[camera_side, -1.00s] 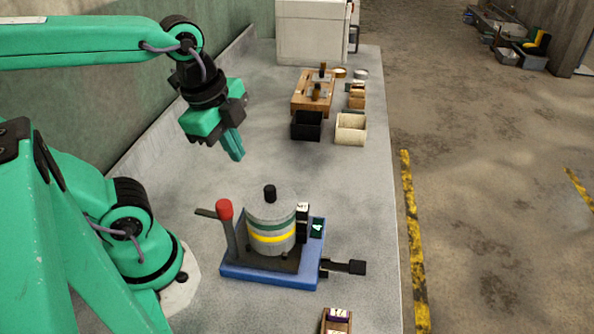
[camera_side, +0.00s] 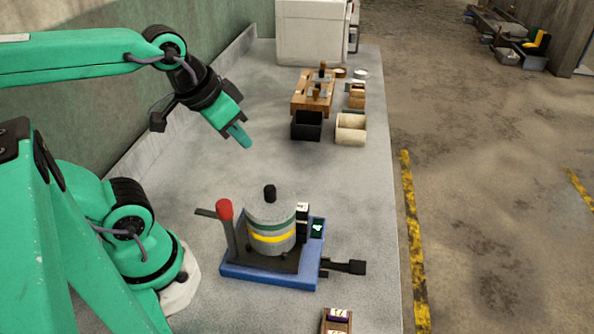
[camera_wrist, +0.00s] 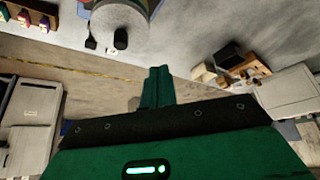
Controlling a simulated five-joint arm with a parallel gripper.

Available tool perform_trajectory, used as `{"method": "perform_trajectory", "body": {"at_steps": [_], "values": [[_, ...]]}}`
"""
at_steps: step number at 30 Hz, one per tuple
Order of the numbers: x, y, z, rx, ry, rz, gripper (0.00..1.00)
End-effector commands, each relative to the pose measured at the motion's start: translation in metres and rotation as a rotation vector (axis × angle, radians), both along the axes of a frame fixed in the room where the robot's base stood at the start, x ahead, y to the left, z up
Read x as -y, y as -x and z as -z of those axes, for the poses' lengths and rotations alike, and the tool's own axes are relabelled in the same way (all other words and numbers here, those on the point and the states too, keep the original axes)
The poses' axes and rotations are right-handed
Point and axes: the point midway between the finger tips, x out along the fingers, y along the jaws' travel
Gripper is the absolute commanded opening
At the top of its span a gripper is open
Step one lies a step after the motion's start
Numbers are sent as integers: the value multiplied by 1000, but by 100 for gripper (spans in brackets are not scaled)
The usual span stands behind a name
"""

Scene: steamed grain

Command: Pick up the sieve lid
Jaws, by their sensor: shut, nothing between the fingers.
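The sieve lid (camera_side: 262,204) is a grey round top with a black knob (camera_side: 270,193). It sits on the cylindrical sieve stack (camera_side: 271,237), which has green and yellow bands and stands on a blue base (camera_side: 268,276). My gripper (camera_side: 240,137) is shut and empty in the side view, well above the bench and behind the stack, apart from the lid. In the wrist view my shut green fingers (camera_wrist: 158,86) point toward the floor and bench area. The wrist view shows the lid (camera_wrist: 117,20) and its black knob (camera_wrist: 121,39) at the top, partly cut off.
A red-tipped lever (camera_side: 225,211) stands left of the stack, and a black handle (camera_side: 345,267) sticks out to the right. A black bin (camera_side: 307,127), a cream bin (camera_side: 351,129) and a wooden rack (camera_side: 300,90) stand farther back. The bench between is clear.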

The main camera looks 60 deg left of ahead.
Motion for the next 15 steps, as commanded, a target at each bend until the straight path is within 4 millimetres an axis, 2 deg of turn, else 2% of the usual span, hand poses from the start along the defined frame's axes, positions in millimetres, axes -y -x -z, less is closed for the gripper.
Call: {"method": "perform_trajectory", "body": {"at_steps": [14, 15], "values": [[0, 0, 0, -1, -1, 3, 0], [0, 0, 0, -1, -2, 4, 8]]}}
